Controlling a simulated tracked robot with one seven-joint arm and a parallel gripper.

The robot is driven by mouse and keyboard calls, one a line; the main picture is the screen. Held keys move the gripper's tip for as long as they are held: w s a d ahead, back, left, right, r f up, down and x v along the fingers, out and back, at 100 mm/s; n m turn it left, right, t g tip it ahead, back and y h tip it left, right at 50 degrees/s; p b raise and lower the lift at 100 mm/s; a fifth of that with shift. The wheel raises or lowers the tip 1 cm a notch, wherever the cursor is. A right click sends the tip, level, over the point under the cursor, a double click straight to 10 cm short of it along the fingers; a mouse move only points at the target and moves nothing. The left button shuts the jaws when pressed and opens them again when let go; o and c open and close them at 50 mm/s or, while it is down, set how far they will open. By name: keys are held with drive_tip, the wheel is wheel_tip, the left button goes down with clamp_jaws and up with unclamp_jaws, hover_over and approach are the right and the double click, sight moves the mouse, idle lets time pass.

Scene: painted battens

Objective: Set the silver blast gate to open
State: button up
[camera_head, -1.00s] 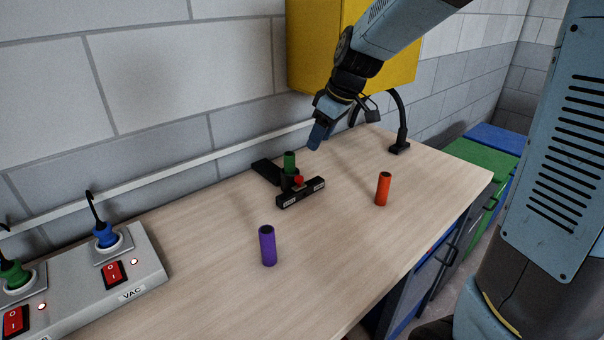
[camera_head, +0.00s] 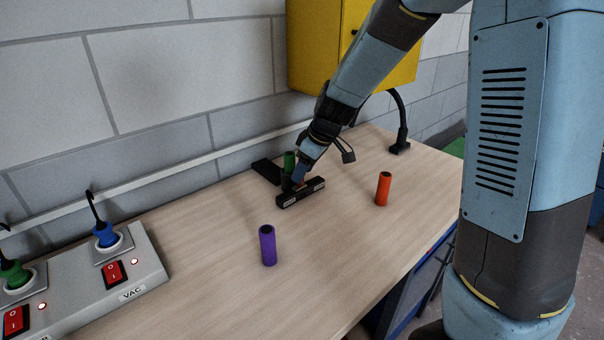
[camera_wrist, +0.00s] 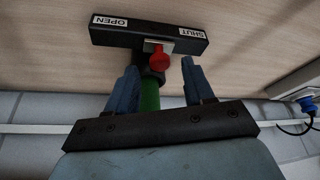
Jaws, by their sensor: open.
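The blast gate is a black bar (camera_head: 304,194) on the bench, with a red knob on a small silver-grey plate (camera_wrist: 148,46). In the wrist view the bar (camera_wrist: 135,33) carries an OPEN label (camera_wrist: 108,21) at the left and a SHUT label (camera_wrist: 192,33) at the right. The red knob (camera_wrist: 160,61) stands between them, a little nearer SHUT. My gripper (camera_head: 299,183) is open over the gate, hiding the knob in the head view. In the wrist view its fingers (camera_wrist: 160,82) lie either side of the knob's line, apart from it.
A green cylinder (camera_head: 289,160) stands just behind the gate. An orange cylinder (camera_head: 383,189) is to its right, a purple one (camera_head: 268,246) in front. A grey switch box (camera_head: 140,262) stands at left, a black bent stand (camera_head: 402,135) at back right. Bare bench lies between.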

drive_tip(key=shift+x, duration=0.95)
drive_tip(key=shift+c, duration=0.5)
clamp_jaws()
